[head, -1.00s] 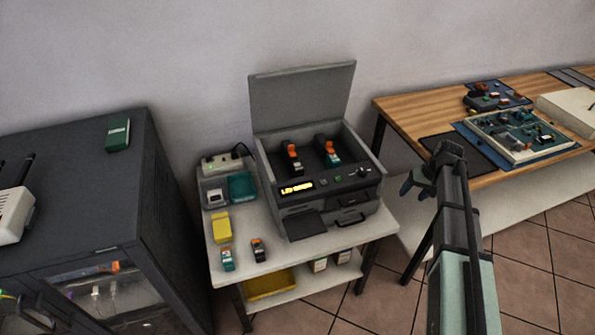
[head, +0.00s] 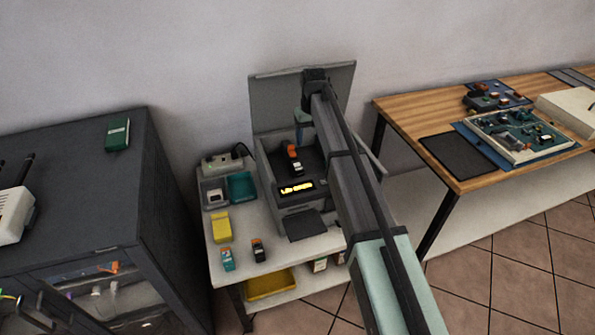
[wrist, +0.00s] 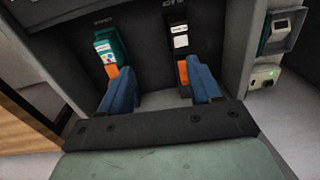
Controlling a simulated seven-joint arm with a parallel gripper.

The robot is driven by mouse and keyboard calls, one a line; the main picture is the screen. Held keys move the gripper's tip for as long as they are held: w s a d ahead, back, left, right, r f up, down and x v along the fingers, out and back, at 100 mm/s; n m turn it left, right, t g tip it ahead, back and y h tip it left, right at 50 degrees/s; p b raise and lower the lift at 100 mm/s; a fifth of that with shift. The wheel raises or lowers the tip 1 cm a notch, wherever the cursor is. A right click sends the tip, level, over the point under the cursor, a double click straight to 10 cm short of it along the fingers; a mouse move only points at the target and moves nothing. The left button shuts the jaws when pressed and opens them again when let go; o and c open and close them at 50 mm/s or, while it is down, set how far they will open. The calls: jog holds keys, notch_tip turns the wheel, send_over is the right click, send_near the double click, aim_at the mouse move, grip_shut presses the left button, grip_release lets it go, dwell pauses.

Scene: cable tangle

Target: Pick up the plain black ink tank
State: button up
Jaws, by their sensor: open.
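A black ink tank (head: 294,162) with an orange part sits in the left slot inside the open printer. In the wrist view the same tank (wrist: 181,42) shows a white label, with its orange end near my right finger. A teal-labelled tank (wrist: 107,48) sits in the other slot, near my left finger; my arm hides it in the head view. Another black tank with an orange top (head: 258,250) stands on the table front beside a teal one (head: 227,259). My gripper (wrist: 160,68) is open and empty above the printer; its fingers (head: 302,120) show in the head view.
The printer (head: 297,187) has its lid (head: 270,100) raised behind my arm and walls around the slots. A yellow block (head: 221,227), teal tray (head: 242,186) and power strip (head: 222,161) crowd the table's left side. A workbench (head: 470,180) stands right.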

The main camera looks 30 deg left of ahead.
aim_at(297, 165)
jog(key=s+a, duration=0.2)
jog(key=a, duration=0.2)
jog(key=f, duration=1.3)
jog(key=shift+s+d+f, duration=0.1)
jog(key=shift+d, duration=0.2)
jog(key=c, duration=1.1)
